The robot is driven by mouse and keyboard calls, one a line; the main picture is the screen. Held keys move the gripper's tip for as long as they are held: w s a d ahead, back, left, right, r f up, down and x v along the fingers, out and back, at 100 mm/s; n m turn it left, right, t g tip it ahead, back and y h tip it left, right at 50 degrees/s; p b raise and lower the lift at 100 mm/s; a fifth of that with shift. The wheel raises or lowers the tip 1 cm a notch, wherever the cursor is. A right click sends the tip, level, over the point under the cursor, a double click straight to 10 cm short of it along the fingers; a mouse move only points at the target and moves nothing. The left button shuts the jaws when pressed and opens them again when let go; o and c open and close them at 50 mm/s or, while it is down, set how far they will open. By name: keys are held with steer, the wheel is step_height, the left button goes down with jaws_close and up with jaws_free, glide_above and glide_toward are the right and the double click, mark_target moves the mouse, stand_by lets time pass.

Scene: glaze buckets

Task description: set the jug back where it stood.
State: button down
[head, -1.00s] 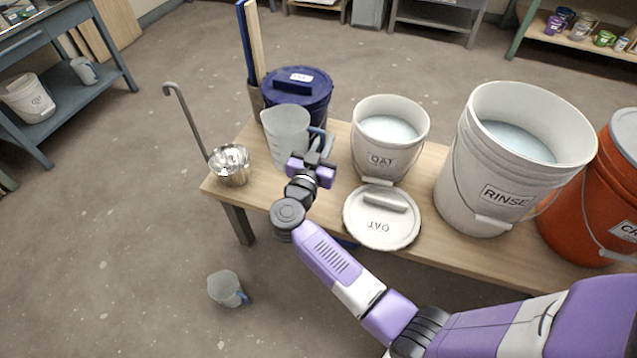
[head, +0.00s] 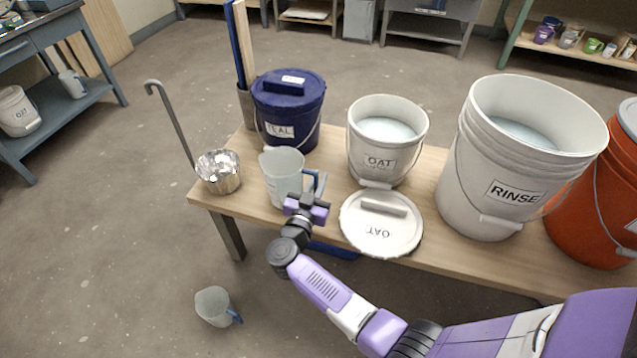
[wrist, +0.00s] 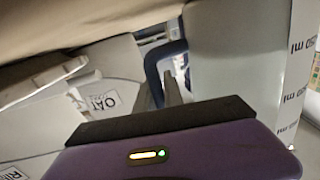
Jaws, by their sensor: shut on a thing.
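The held jug (head: 281,180) is translucent grey with a blue handle (head: 318,184). In the head view it is upright over the front left of the bench, between the steel ladle and the OAT lid. I cannot tell whether its base touches the wood. My gripper (head: 312,193) is shut on the jug's handle, at the jug's right side. In the wrist view the jug's wall (wrist: 232,65) with ml marks fills the right, and the blue handle (wrist: 153,75) shows beside it. The fingertips are partly hidden.
The steel ladle (head: 219,172) stands left of the jug. The TEAL bucket (head: 290,105) is behind, the OAT bucket (head: 385,150) and its lid (head: 375,238) to the right, then the RINSE bucket (head: 470,180). Another jug (head: 212,305) lies on the floor.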

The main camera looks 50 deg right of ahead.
steer(key=c, duration=1.9)
jaws_free()
steer(key=shift+f, duration=0.1)
steer(key=o, duration=0.4)
steer(key=shift+o, duration=0.2)
